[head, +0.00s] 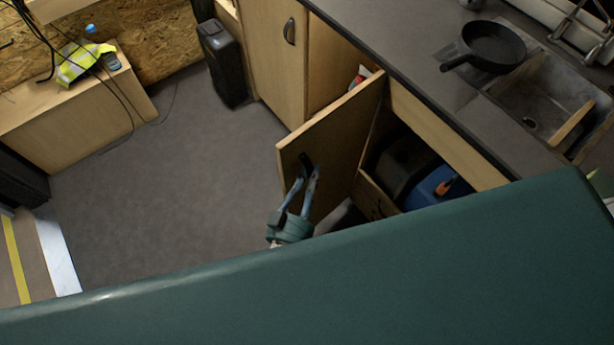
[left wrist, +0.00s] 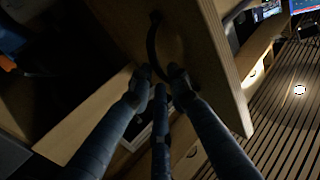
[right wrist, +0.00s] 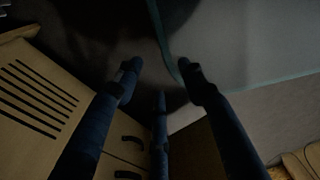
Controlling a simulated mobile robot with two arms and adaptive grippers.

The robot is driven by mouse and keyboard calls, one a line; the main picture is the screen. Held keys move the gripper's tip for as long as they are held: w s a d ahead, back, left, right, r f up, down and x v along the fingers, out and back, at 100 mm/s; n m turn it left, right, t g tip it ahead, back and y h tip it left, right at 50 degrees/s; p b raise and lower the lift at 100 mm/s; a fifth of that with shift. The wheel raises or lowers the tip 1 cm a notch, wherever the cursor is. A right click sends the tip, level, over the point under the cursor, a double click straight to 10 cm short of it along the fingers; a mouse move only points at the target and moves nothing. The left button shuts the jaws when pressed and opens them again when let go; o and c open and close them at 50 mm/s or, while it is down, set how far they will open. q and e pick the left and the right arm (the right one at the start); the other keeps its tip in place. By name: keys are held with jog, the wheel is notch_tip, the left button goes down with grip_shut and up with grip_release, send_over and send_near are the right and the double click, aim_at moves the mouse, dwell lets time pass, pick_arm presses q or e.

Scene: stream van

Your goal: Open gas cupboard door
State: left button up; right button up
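The gas cupboard door (head: 338,140) is a light wooden panel standing swung out from the counter front. Behind it the cupboard interior (head: 408,160) shows, with a dark object and a blue object (head: 436,187) inside. The door's dark curved handle (left wrist: 153,45) shows in the left wrist view. My left gripper (head: 309,170) is at this handle, and its fingers (left wrist: 158,76) are closed in on either side of the handle's lower end. My right gripper (right wrist: 159,68) is open, with nothing between its fingers. It is hidden from the head view.
A closed cupboard door (head: 272,50) stands farther left in the row. The counter (head: 420,60) above carries a frying pan (head: 493,46) and a sink (head: 540,100). A black bin-like box (head: 223,62) stands on the floor. The grey floor left of the open door is clear.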

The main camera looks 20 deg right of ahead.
pick_arm(q)
jog(key=shift+o, duration=1.3)
jog(key=shift+w+d+r, duration=0.15)
jog(key=shift+d, duration=0.35)
jog(key=v, duration=1.2)
jog(key=shift+a, duration=0.15)
pick_arm(e)
jog(key=shift+d+f, duration=0.1)
jog(key=shift+d, duration=0.4)
pick_arm(q)
jog(key=shift+f, duration=0.25)
